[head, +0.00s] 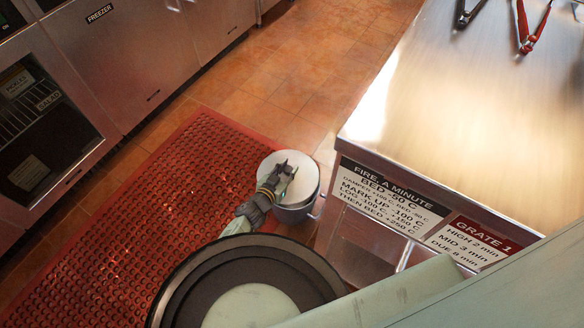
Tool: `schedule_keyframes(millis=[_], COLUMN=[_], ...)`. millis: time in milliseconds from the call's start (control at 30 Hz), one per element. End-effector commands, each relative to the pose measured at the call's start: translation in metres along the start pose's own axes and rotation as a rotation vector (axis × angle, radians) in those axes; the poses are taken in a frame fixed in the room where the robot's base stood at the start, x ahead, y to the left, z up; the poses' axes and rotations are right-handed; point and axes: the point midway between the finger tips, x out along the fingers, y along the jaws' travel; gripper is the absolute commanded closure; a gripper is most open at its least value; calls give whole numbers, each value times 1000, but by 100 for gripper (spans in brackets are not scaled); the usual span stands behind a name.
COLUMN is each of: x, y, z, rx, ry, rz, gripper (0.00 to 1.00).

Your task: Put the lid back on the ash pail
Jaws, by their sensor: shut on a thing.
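The ash pail (296,214) is a blue-grey round bucket standing on the floor at the red mat's right edge, in the middle of the head view. A pale round lid (297,190) shows over its mouth, with a pale rim around it. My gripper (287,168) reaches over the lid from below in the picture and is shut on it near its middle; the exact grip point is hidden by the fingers. I cannot tell whether the lid rests on the rim or hangs just above it.
A steel counter (470,110) with hanging signs stands close to the pail's right. Tongs (531,30) lie on its far end. A red perforated mat (170,210) covers the floor at left, before the freezer cabinets (130,60). Tiled floor (290,80) is clear beyond the pail.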

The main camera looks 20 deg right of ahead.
Motion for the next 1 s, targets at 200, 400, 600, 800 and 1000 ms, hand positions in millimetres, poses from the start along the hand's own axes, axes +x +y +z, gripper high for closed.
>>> schedule_keyframes(millis=[200,400,600,800,1000], x=[13,16,22,29,33], y=[8,8,9,8,8], z=[-7,1,20,42,56], rx=[17,17,17,17,17], ry=[0,0,1,0,0], rz=[53,55,55,54,54], gripper=[100,100,100,100,100])
